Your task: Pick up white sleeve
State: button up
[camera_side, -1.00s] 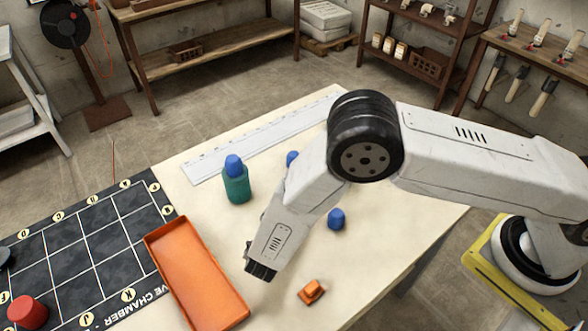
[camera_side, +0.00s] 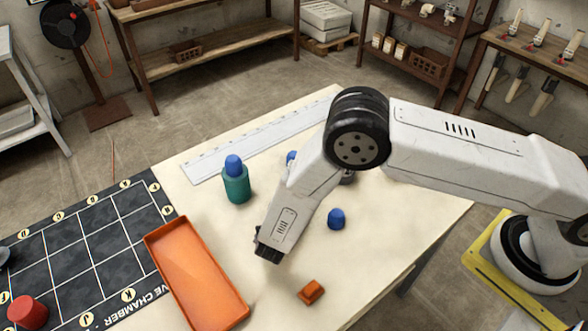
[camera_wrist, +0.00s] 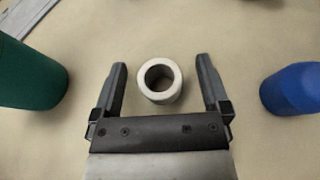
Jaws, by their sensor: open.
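The white sleeve (camera_wrist: 160,82) is a short hollow ring. In the wrist view it stands on the table with its round opening facing the camera, ahead of and between the fingers. My gripper (camera_wrist: 161,85) is open and empty, one finger on each side of the sleeve with a gap on both sides. In the side view my gripper (camera_side: 268,254) points down over the table, right of the orange tray. I cannot make out the sleeve in the side view, where my arm may hide it.
A green cylinder (camera_side: 237,190) with a blue top stands left of my arm. A blue piece (camera_side: 336,219) and an orange piece (camera_side: 311,292) lie to the right. The orange tray (camera_side: 160,250), dark grid board (camera_side: 85,258) and long ruler (camera_side: 215,172) lie around the table.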

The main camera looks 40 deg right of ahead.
grip_shut()
jog(key=shift+r, duration=0.15)
jog(key=shift+r, duration=0.8)
jog(key=s+d+r, duration=0.3)
jog(key=s+r, duration=0.8)
jog(key=s, duration=0.2)
jog(key=shift+s+d, duration=0.25)
jog(key=shift+d, duration=0.1)
